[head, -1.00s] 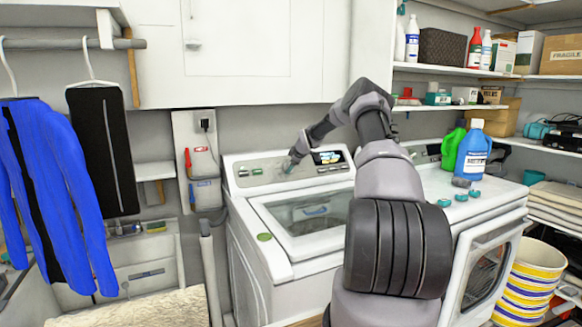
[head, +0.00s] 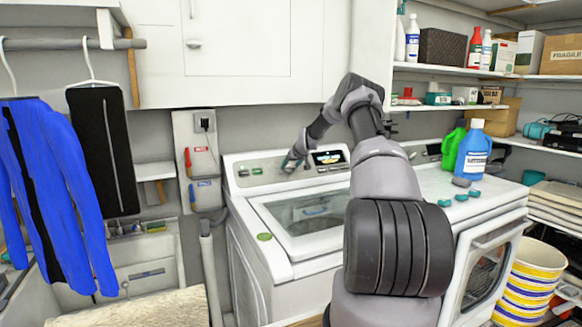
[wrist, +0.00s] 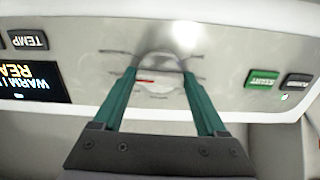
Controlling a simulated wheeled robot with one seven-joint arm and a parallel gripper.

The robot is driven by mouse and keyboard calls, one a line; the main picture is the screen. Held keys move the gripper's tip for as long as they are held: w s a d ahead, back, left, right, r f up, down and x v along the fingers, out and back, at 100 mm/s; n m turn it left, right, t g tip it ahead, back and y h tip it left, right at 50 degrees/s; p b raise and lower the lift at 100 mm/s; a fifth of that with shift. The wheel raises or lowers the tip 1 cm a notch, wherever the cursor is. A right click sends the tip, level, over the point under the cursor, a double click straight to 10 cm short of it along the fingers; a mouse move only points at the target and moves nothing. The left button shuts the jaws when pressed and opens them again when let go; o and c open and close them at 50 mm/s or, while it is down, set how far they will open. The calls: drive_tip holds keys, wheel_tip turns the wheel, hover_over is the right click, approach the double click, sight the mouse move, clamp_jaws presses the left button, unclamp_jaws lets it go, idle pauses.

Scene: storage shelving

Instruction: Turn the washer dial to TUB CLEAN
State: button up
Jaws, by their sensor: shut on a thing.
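The washer (head: 285,215) stands at centre with its lid closed and a control panel along its back. Its dial (wrist: 158,72) is a round silver knob with a red pointer mark, seen in the wrist view. The labels around it are too small to read. My gripper (wrist: 160,72) has its two green fingers on either side of the dial, shut on it. In the head view my gripper (head: 290,163) is at the panel and mostly hides the dial. The display (wrist: 30,82) beside it is lit and shows partial text, upside down in the wrist view.
A TEMP button (wrist: 28,41) and a green START button (wrist: 262,79) flank the dial. A dryer (head: 485,225) stands to the right with a blue bottle (head: 473,152) and a green bottle (head: 450,148) on top. Shelves are at right.

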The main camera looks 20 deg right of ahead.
drive_tip(key=m, duration=0.5)
drive_tip(key=shift+m, duration=0.4)
idle(0.3)
drive_tip(key=o, duration=1.3)
drive_tip(key=shift+r, duration=0.1)
drive_tip(key=v, duration=1)
drive_tip(key=shift+s+r, duration=0.2)
drive_tip(key=shift+s, duration=0.1)
drive_tip(key=shift+a, duration=0.1)
